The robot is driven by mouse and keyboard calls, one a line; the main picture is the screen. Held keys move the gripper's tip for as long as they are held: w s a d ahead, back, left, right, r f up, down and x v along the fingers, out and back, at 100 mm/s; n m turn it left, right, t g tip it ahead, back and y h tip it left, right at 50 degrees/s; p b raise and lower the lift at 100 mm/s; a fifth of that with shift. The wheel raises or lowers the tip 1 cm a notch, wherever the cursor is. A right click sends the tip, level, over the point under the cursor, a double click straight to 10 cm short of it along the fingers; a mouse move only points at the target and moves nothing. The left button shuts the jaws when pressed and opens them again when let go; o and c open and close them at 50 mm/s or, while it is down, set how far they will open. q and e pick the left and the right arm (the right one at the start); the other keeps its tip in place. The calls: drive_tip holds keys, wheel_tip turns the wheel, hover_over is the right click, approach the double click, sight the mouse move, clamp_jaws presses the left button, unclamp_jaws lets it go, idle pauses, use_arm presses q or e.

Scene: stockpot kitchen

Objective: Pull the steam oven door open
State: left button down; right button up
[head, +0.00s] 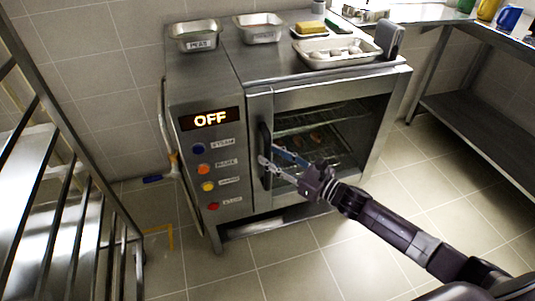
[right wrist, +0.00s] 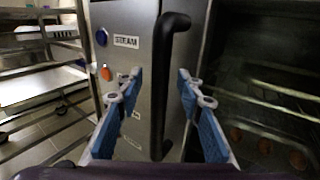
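The steam oven (head: 250,85) is a steel cabinet with a display reading "OFF". Its glass-fronted door (head: 355,92) looks shut, with wire racks showing behind the pane. The black vertical door handle (head: 265,135) is at the door's left edge; it also shows in the right wrist view (right wrist: 174,50). My right gripper (head: 269,154) is at the handle, coming from the lower right. In the right wrist view my right gripper (right wrist: 159,78) is open, one blue-padded finger on each side of the handle, with gaps visible. My left gripper is not in view.
Steel pans (head: 195,36) and a tray (head: 335,50) stand on the oven top. Labelled coloured buttons (head: 204,169) line the panel left of the door. A rack (head: 60,200) is at the left, a steel table (head: 480,130) at the right. Tiled floor before the oven is clear.

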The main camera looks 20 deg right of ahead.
drive_tip(key=shift+x, duration=1.1)
drive_tip(key=shift+c, duration=0.6)
clamp_jaws()
